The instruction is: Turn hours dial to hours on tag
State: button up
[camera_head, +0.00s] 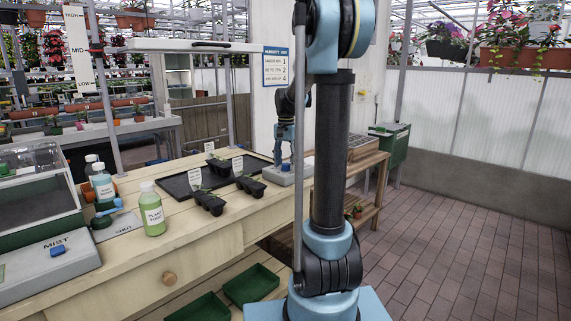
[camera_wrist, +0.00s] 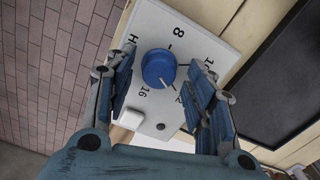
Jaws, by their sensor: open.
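The hours dial is a blue round knob (camera_wrist: 158,68) on a white plate (camera_wrist: 205,45) marked H, 8, 10, 12 and 16. Its white pointer line aims at the lower right, towards the 12. In the head view the dial box (camera_head: 297,177) sits at the bench's far right end. My gripper (camera_wrist: 168,74) is open, with one finger either side of the knob; I cannot tell whether they touch it. In the head view my gripper (camera_head: 286,155) is just above the box. White tags (camera_head: 195,179) stand in the seedling pots; their writing is too small to read.
A black tray (camera_head: 180,185) and dark seedling pots (camera_head: 209,203) stand left of the dial box. A green plant food bottle (camera_head: 151,210) and a MIST box (camera_head: 50,262) are nearer. A wooden side bench (camera_head: 365,170) stands beyond; the brick floor at right is clear.

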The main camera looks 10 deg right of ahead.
aim_at(286, 164)
notch_tip(286, 164, up, 12)
dwell(0.6)
jog(key=shift+f, duration=0.1)
jog(key=s+f+n, duration=0.2)
jog(key=s+f, duration=0.6)
jog(key=s, duration=0.3)
jog(key=s+f+n+t, duration=0.1)
jog(key=s+f+n, duration=0.2)
jog(key=s+f, duration=0.5)
jog(key=s+f+n+t, duration=0.1)
jog(key=s+f+n, duration=0.2)
jog(key=s+f, duration=0.5)
jog(key=s, duration=0.7)
jog(key=shift+s, duration=0.4)
jog(key=shift+w+f, duration=0.15)
jog(key=shift+w, duration=0.3)
